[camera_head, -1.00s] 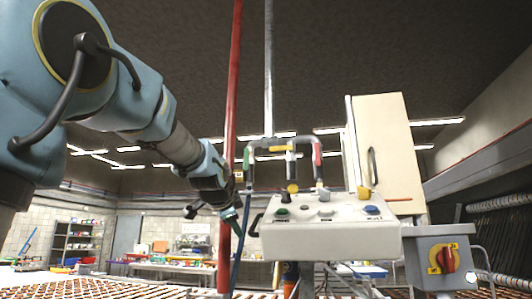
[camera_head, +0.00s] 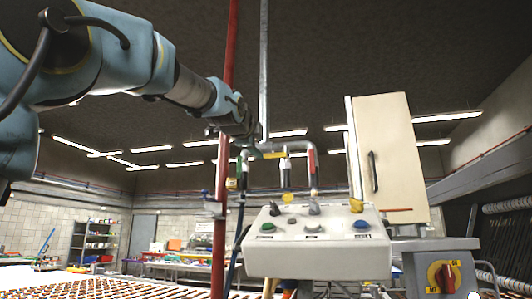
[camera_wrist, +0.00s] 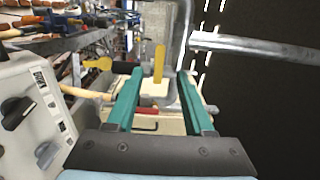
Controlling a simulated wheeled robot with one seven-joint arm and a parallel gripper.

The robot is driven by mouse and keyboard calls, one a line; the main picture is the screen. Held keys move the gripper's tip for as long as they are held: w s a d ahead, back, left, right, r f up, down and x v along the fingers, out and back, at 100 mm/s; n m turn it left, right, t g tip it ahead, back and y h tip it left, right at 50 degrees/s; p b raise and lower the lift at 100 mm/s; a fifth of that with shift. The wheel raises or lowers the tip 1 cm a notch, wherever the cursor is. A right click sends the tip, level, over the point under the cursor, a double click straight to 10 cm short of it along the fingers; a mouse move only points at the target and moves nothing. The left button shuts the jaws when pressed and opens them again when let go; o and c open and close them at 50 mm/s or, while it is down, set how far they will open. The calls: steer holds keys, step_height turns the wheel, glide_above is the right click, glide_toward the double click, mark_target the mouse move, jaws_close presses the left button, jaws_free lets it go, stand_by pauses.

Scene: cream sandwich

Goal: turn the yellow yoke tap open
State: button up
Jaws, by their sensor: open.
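The yellow tap handle (camera_head: 271,155) shows in the head view on the pipework behind the control box, just below and right of my gripper (camera_head: 250,137). In the wrist view a yellow lever (camera_wrist: 159,62) stands upright between the far ends of my two green fingers, with space on both sides. My gripper (camera_wrist: 160,88) is open and holds nothing. I cannot see any contact between fingers and lever. The lever's lower end and its joint to the pipe are unclear.
The white control box (camera_head: 315,257) with several knobs stands below. A red vertical pipe (camera_head: 219,245) crosses my arm's line, and a grey pipe (camera_head: 264,75) rises beside the gripper. A cream cabinet (camera_head: 393,150) and grey switch box (camera_head: 418,262) are at the right.

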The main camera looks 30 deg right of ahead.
mark_target(268, 156)
steer(key=p+x, duration=0.2)
steer(key=x, duration=0.7)
steer(key=shift+d+p, duration=0.15)
steer(key=shift+p, duration=0.15)
steer(key=shift+c, duration=0.2)
steer(key=shift+w, duration=0.1)
jaws_close()
